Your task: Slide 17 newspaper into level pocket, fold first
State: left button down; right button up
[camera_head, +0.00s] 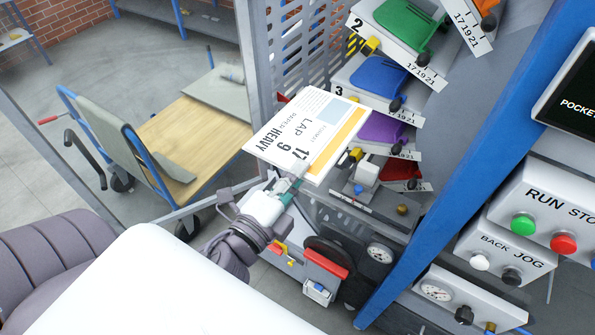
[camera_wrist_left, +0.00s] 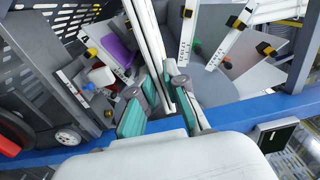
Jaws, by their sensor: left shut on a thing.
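A white newspaper (camera_head: 323,111) with a yellow band, printed with LAP, HEAVY, 17 and 9, is held up at the middle of the head view. My left gripper (camera_head: 287,190) is shut on its near edge. In the left wrist view the newspaper (camera_wrist_left: 149,38) shows as a thin, pale edge rising from between the teal fingers of my left gripper (camera_wrist_left: 168,92). The tilted pockets carry coloured parts: green (camera_head: 405,22), blue (camera_head: 378,76), purple (camera_head: 383,131) and red (camera_head: 401,172). The newspaper partly covers the lower pockets. My right gripper is out of view.
A blue post (camera_head: 455,140) slants down right of the pockets. Beyond it is a panel with RUN and JOG buttons (camera_head: 523,224). A perforated grey guard (camera_head: 312,42) stands behind the newspaper. A cart with a wooden deck (camera_head: 195,125) is at left.

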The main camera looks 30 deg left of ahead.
aim_at(337, 125)
pick_arm(q)
jog(key=shift+w, duration=0.25)
jog(key=w+p, duration=0.1)
jog(key=w, duration=0.3)
jog(key=w+p, duration=0.2)
jog(key=w, duration=0.3)
jog(key=w+p, duration=0.2)
jog(key=w, duration=0.3)
jog(key=shift+w+d+r, duration=0.15)
jog(key=shift+w+d, duration=0.05)
jog(key=shift+d, duration=0.15)
jog(key=w+f+b, duration=0.2)
jog(key=w+b, duration=0.2)
jog(key=w, duration=1.1)
jog(key=shift+d+f, duration=0.3)
jog(key=shift+f, duration=0.3)
jog(key=shift+d, duration=0.25)
dwell(0.9)
